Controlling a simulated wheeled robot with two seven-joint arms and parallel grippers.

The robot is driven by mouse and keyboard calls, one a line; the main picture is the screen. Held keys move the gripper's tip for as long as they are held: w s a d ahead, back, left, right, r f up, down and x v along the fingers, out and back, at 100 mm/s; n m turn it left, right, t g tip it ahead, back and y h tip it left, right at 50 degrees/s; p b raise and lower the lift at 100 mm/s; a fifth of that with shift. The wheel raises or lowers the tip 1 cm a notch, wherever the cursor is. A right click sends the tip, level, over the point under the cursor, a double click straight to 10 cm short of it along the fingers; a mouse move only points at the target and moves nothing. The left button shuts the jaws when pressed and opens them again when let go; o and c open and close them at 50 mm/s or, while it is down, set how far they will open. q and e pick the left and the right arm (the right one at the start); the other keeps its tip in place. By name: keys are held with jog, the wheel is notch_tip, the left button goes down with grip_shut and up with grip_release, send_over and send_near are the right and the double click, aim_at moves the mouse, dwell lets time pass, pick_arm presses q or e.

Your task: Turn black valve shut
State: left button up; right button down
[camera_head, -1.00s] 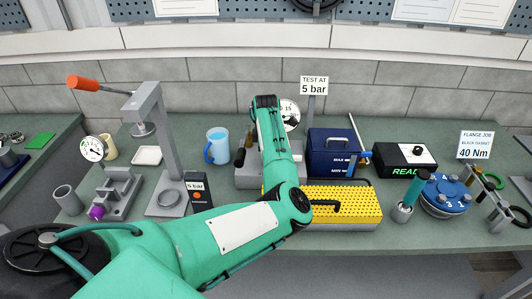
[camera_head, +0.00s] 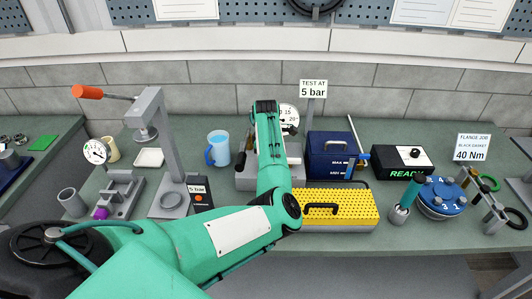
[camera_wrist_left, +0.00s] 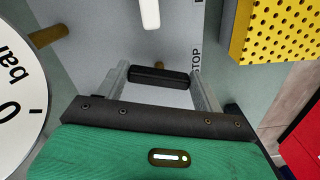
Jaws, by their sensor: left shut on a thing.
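The black valve handle (camera_wrist_left: 158,77) is a short dark bar in front of a brass stem on a grey panel, seen in the left wrist view. My left gripper (camera_wrist_left: 160,80) is shut on it, with one grey finger at each end of the bar. The letters STOP are printed on the panel just right of the handle. In the head view my left arm reaches over the bench to the grey test block (camera_head: 245,179), and its own forearm hides the gripper and the handle. My right gripper is in neither view.
A round pressure gauge (camera_wrist_left: 14,95) is close left of the gripper. A white lever (camera_wrist_left: 149,12) stands beyond the handle. A yellow perforated box (camera_head: 345,207) sits right of the arm, a dark blue tank (camera_head: 325,150) behind it. A blue mug (camera_head: 218,148) stands left.

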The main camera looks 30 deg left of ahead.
pick_arm(q)
jog(key=m+p, duration=0.2)
jog(key=m, duration=0.1)
jog(key=shift+s+r, duration=0.1)
jog(key=shift+r, duration=0.1)
jog(key=shift+f+m+p, duration=0.1)
jog(key=shift+m+p, duration=0.9)
jog(key=shift+m, duration=0.3)
jog(key=o, duration=1)
